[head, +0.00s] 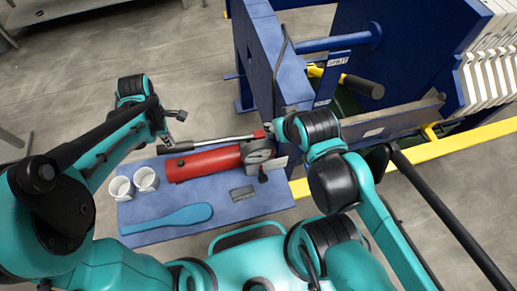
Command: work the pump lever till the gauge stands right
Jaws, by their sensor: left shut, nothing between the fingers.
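The red hand pump (205,164) lies on a blue bench plate. Its pump lever (220,139) is a thin metal rod above the cylinder, with a black grip (176,149) at its left end and a red part at its right end. My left gripper (180,115) is shut and empty, above and apart from the black grip. My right gripper (275,129) is near the lever's right end, mostly hidden by my wrist; I cannot tell if it touches anything.
Two white cups (133,183) stand at the left of the blue bench (240,210). A blue flat paddle-shaped tool (168,219) lies in front, and a small grey plate (243,193) lies right of it. The blue press frame (268,60) rises behind; a yellow rail (440,152) runs right.

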